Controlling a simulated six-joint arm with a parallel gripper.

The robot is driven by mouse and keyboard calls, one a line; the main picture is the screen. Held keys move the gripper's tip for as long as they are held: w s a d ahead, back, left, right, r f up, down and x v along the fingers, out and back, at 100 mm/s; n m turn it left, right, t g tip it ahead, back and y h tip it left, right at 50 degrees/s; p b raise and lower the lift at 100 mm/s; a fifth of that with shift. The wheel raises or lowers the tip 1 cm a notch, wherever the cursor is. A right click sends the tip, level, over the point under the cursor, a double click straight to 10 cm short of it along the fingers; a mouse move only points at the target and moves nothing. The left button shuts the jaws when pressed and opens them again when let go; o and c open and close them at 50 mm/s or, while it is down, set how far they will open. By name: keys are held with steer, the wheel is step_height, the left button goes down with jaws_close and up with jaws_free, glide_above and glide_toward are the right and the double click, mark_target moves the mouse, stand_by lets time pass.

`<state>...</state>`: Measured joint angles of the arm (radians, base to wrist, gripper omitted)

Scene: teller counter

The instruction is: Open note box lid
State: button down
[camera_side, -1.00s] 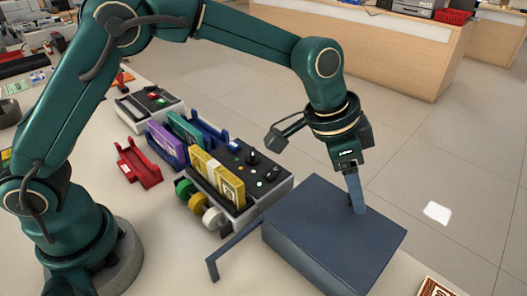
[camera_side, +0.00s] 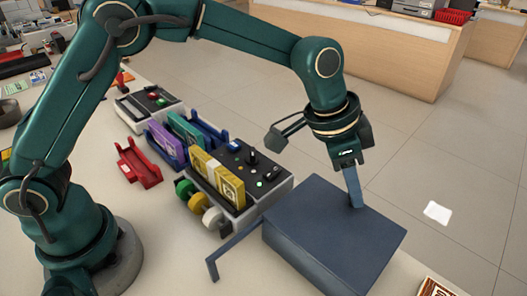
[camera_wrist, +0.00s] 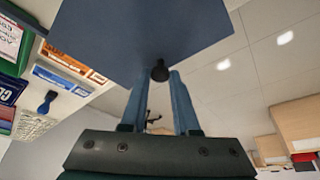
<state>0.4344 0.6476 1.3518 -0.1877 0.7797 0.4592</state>
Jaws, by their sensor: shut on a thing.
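The note box (camera_side: 310,255) is a dark blue box at the lower right of the side view. Its flat lid (camera_side: 325,215) lies on top and looks closed, with no gap that I can see. My gripper (camera_side: 356,203) reaches down at the lid's far right part. In the wrist view, the lid's blue surface (camera_wrist: 140,30) fills the top. A small dark knob (camera_wrist: 160,71) sticks out from it, between the tips of my two blue fingers (camera_wrist: 160,78). My gripper is shut on this knob. In the side view the fingers hide the knob.
A thin blue bent bar (camera_side: 233,250) extends left from the box. A grey device (camera_side: 255,175) with knobs and a yellow banded note bundle (camera_side: 215,178) stand just behind it to the left. A red holder (camera_side: 138,163) is farther left. Floor lies beyond the counter's right side.

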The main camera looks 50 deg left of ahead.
stand_by(0.8)
glide_toward(316, 250)
steer(key=x, duration=0.4)
steer(key=shift+d+f, duration=0.1)
steer(key=shift+f, duration=0.25)
steer(key=shift+w, duration=0.1)
steer(key=c, duration=0.7)
jaws_free()
steer(key=shift+o, duration=0.2)
steer(key=shift+v, duration=2.5)
